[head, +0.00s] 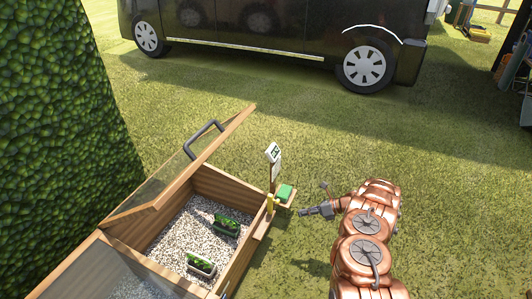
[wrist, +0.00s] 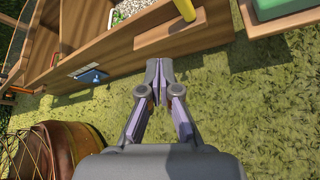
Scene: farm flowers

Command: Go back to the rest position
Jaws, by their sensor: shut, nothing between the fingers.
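My gripper (head: 306,211) is at the end of my copper-coloured arm, out over the grass to the right of the wooden planter box. In the wrist view my gripper (wrist: 160,68) is shut and empty, its fingertips together near the box's wooden side wall (wrist: 120,55). In the head view the box (head: 250,247) holds pale gravel and has a glazed lid (head: 165,182) propped open with a dark handle. Two small planters with green plants, one at the back (head: 227,224) and one in front (head: 200,265), stand on the gravel.
A small shelf with a green block (head: 284,193) and a sign (head: 273,153) stand at the box's right side, close to my gripper. A hedge (head: 60,130) is on the left. A black van (head: 270,30) is behind. Grass (head: 440,150) is open to the right.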

